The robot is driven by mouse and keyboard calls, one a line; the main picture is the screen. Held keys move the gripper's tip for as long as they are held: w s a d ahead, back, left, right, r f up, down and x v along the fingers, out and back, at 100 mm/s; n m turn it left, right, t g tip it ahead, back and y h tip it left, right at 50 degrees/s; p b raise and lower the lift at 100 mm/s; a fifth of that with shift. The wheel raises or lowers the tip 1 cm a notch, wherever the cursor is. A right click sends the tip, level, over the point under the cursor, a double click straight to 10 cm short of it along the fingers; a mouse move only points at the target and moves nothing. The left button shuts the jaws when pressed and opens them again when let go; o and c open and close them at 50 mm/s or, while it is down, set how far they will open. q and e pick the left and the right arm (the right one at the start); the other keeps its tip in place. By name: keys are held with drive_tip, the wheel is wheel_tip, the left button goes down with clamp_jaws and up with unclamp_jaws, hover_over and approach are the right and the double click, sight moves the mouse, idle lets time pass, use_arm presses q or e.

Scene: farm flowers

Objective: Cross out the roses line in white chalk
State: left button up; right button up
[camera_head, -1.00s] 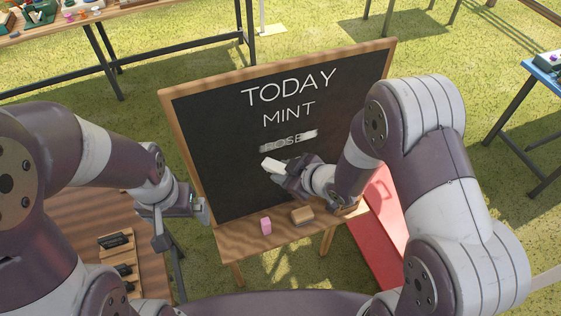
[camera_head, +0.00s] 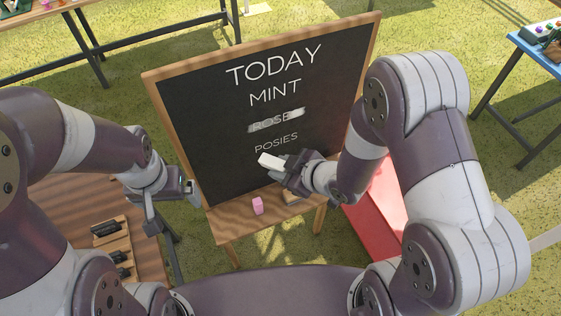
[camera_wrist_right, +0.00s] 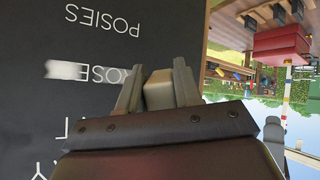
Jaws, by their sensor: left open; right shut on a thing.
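The chalkboard (camera_head: 200,130) stands upright in a wooden frame, with the lines TODAY, MINT, ROSES and POSIES. A thick, smeared white chalk stroke runs across the roses line (camera_head: 275,121), leaving part of the word readable. The roses line also shows upside down in the right wrist view (camera_wrist_right: 85,73). My right gripper (camera_head: 280,166) is shut on a white chalk (camera_head: 270,160), just below the POSIES line. The chalk also shows between the fingers in the right wrist view (camera_wrist_right: 158,92). My left gripper (camera_head: 172,207) is open and empty, left of the board.
A pink chalk block (camera_head: 257,206) and a partly hidden brown eraser (camera_head: 291,197) lie on the board's wooden ledge (camera_head: 232,217). A red board (camera_head: 380,205) is at the right. A blue table (camera_head: 522,45) stands far right. A wooden table (camera_head: 60,225) holds a rack at the left.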

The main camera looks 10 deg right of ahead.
drive_tip(key=shift+w, duration=0.15)
idle(0.4)
drive_tip(key=w+a, duration=0.2)
drive_tip(key=w, duration=0.5)
drive_tip(key=shift+w+a, duration=0.2)
drive_tip(key=shift+w+a, duration=0.2)
drive_tip(key=shift+w, duration=0.3)
idle(0.5)
drive_tip(key=shift+d, duration=0.1)
